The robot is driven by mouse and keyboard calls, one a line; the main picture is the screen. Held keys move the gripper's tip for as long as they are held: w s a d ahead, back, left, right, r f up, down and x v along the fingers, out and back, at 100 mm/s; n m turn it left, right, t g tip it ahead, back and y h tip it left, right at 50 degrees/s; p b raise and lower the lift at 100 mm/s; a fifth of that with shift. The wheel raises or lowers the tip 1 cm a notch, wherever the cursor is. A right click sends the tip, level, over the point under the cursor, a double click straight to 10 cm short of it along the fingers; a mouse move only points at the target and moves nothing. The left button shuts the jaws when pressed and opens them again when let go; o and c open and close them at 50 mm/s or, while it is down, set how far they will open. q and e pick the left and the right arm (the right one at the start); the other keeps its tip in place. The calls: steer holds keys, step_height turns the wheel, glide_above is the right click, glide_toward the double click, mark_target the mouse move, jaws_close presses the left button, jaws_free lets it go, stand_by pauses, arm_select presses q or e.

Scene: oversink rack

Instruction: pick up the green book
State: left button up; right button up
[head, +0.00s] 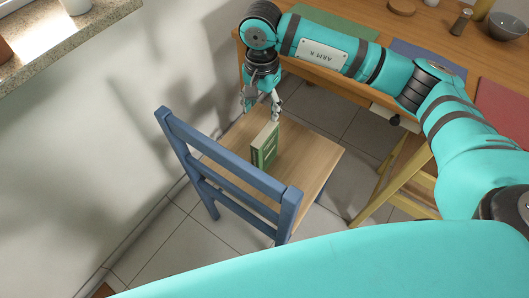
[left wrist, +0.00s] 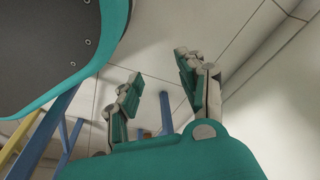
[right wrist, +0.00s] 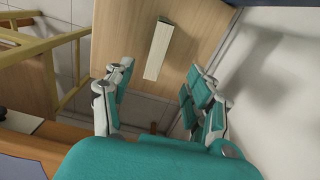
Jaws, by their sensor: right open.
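The green book (head: 264,146) stands upright on the wooden seat of a blue chair (head: 307,172), with its pale page edges facing up. In the right wrist view the book (right wrist: 158,50) shows from above as a narrow pale block, ahead of the fingers. My right gripper (head: 262,106) is open and empty, just above and behind the book; its fingers (right wrist: 153,98) are spread wide with the book apart from them. My left gripper (left wrist: 160,92) is open and empty in the left wrist view, over the tiled floor; it does not show in the head view.
The blue chair back (head: 226,167) rises on the near side of the book. A wooden table (head: 370,30) with placemats, a grey bowl (head: 508,25) and small items stands at the back right. A yellow chair (head: 398,180) is right of the seat. A white wall is at left.

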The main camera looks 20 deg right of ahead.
mark_target(262, 135)
step_height(262, 135, down, 12)
steer(key=shift+f+b, duration=0.1)
steer(key=shift+b, duration=0.2)
steer(key=f, duration=0.4)
steer(key=shift+d+f, duration=0.2)
steer(key=shift+f, duration=0.4)
steer(key=shift+c, duration=1.1)
steer(key=c, duration=0.7)
steer(key=shift+c, duration=1)
arm_select(q)
steer(key=w+r, duration=0.2)
steer(key=r, duration=0.1)
steer(key=shift+d, duration=0.15)
arm_select(e)
jaws_close()
